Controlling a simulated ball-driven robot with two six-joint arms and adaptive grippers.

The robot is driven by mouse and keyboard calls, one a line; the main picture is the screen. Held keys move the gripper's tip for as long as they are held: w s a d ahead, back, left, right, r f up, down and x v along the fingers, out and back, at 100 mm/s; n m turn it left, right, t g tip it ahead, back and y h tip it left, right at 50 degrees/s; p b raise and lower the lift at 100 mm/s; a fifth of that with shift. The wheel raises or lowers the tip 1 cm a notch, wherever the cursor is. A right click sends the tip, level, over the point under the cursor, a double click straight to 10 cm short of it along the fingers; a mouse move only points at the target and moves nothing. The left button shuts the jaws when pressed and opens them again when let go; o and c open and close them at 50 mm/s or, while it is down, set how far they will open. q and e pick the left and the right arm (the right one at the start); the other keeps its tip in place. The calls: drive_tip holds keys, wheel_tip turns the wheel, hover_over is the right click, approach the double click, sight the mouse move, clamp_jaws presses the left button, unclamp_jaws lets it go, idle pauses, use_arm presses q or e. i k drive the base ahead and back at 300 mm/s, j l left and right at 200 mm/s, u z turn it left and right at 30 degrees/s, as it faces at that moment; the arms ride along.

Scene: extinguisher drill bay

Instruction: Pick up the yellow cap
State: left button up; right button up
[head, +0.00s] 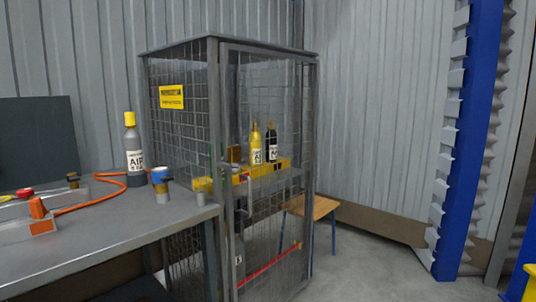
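A yellow cap (130,118) sits on top of a grey air cylinder (134,150), which stands upright at the back of the grey table. A second small yellow piece (202,184) is at the table's right end, close to the cage; its exact shape is too small to tell. Neither of my grippers is in view.
A mesh cage (180,140) stands behind the table's right end, with a yellow bottle (256,146) and a black bottle (271,144) inside. An orange hose (95,202), a blue-topped cup (160,177) and an orange-handled item (38,210) are on the table (110,240). Its front middle is clear.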

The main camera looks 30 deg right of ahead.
sight(130, 116)
drive_tip(key=j+z, duration=0.75)
drive_tip(key=k+j+z, duration=0.1)
drive_tip(key=j+z, duration=0.5)
drive_tip(key=j, duration=1.5)
drive_tip(key=k, duration=0.05)
